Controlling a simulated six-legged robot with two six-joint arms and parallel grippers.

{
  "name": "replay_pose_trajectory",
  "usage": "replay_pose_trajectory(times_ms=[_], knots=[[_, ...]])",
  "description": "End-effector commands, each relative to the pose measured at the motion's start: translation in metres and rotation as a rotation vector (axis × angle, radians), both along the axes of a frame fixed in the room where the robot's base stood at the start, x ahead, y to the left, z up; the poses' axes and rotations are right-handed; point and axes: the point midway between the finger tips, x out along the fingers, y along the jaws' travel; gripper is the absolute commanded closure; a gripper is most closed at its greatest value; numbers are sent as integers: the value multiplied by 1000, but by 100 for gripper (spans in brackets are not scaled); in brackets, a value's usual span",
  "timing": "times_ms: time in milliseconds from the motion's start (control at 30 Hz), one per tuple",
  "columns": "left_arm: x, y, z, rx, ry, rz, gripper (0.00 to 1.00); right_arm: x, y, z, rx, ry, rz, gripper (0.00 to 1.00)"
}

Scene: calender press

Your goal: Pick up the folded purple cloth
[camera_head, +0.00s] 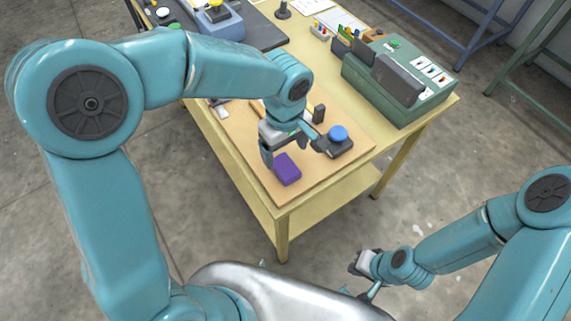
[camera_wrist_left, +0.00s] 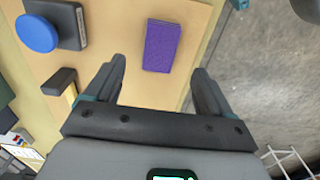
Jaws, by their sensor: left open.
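The folded purple cloth (camera_head: 287,169) is a small block lying on the tan board (camera_head: 345,152) near the table's front corner. In the left wrist view the cloth (camera_wrist_left: 161,46) lies ahead of the fingertips, between their lines and apart from both. My left gripper (camera_head: 292,149) is open and empty above the board, close to the cloth; its fingers also show in the left wrist view (camera_wrist_left: 160,78). My right gripper (camera_head: 361,264) is low at the front, away from the table; its jaws are too small to judge.
A dark box with a blue round knob (camera_head: 338,132) sits on the board right of the cloth, with a small dark block (camera_head: 319,113) behind it. A green machine (camera_head: 400,82) stands at the table's right. The board's front right part is bare.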

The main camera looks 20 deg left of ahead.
Motion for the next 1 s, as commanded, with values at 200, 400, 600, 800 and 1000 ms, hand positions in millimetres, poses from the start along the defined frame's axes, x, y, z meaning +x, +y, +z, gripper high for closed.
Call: replay_pose_trajectory(times_ms=[200,400,600,800,1000], knots=[[1,1,-18,1,3,0,17,0,0,2,0,0,0,100],[2,1,-51,1,5,-1,17,0,0,7,0,0,0,100],[4,1,-64,0,0,0,17,0,0,7,0,0,0,100],[4,1,-63,0,0,0,30,0,0,7,0,0,0,100],[4,1,-63,0,0,0,77,0,0,7,0,0,0,100]])
